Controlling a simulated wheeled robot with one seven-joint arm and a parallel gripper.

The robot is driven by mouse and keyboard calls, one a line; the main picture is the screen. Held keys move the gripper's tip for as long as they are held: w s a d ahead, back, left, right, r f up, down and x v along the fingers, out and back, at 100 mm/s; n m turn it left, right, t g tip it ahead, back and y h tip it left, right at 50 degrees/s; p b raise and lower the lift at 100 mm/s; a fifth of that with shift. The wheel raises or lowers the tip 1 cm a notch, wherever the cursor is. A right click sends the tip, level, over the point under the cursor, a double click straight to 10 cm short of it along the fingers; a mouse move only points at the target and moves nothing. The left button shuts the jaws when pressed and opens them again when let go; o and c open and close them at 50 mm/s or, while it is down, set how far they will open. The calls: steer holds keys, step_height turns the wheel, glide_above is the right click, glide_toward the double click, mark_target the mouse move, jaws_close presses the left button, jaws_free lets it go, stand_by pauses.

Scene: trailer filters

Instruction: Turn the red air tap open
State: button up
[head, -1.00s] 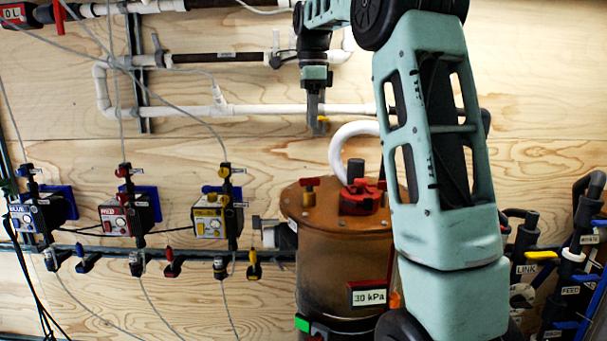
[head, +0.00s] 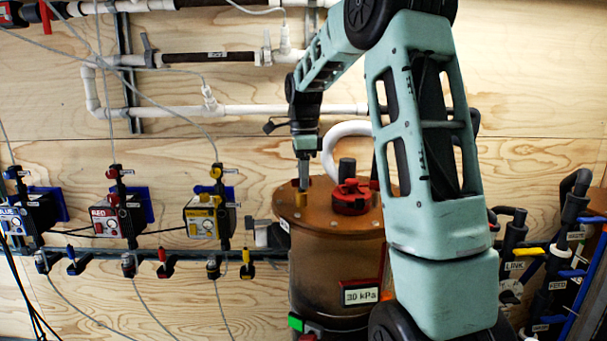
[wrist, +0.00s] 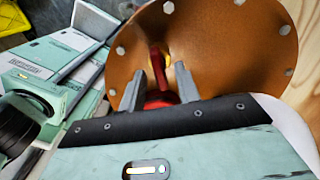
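A small tap with a red handle (head: 162,255) hangs on the dark rail below the red-marked unit (head: 112,220); its handle stands upright. Contact cannot be told.
A blue tap (head: 71,262) and a yellow tap (head: 246,264) flank the red one on the rail. A red cap (head: 351,197) and white hose (head: 338,135) stand close to my gripper. White pipes run along the wall above. Thin grey tubes cross the left side.

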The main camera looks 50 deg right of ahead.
jaws_close()
steer(key=shift+n, duration=0.4)
steer(key=n+p, duration=0.1)
steer(key=n, duration=0.2)
steer(key=shift+w+r+n+p, duration=0.1)
steer(key=shift+w+n+p, duration=0.05)
steer(key=shift+n+p, duration=0.2)
steer(key=n+p, duration=0.1)
steer(key=n, duration=0.3)
steer(key=shift+w+n, duration=0.1)
steer(key=shift+n, duration=0.15)
steer(key=n+p, duration=0.1)
steer(key=n, duration=0.3)
steer(key=shift+w+n, duration=0.1)
steer(key=shift+n, duration=2.4)
steer(key=shift+w, duration=0.1)
